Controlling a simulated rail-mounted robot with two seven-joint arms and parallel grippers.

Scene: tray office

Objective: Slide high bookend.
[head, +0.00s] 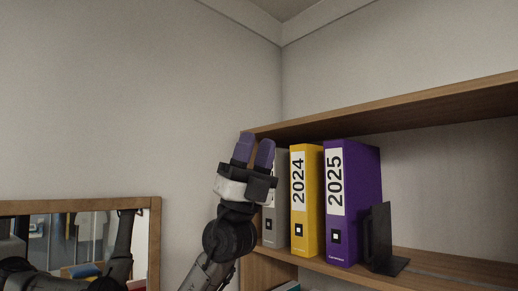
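The black bookend (380,240) stands upright on the high shelf, at the right side of the purple 2025 binder (356,200). A yellow 2024 binder (307,215) and a grey binder (281,205) stand to the left of the purple one. My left gripper (254,152) points up in front of the shelf's left end and partly hides the grey binder. Its two purple fingers are a little apart with nothing seen between them. It is well to the left of the bookend. My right gripper is not in view.
The wooden shelf (440,262) has free room to the right of the bookend, with a dark strip along it. An upper board (420,108) runs above the binders. A wood-framed mirror (155,240) hangs at the lower left.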

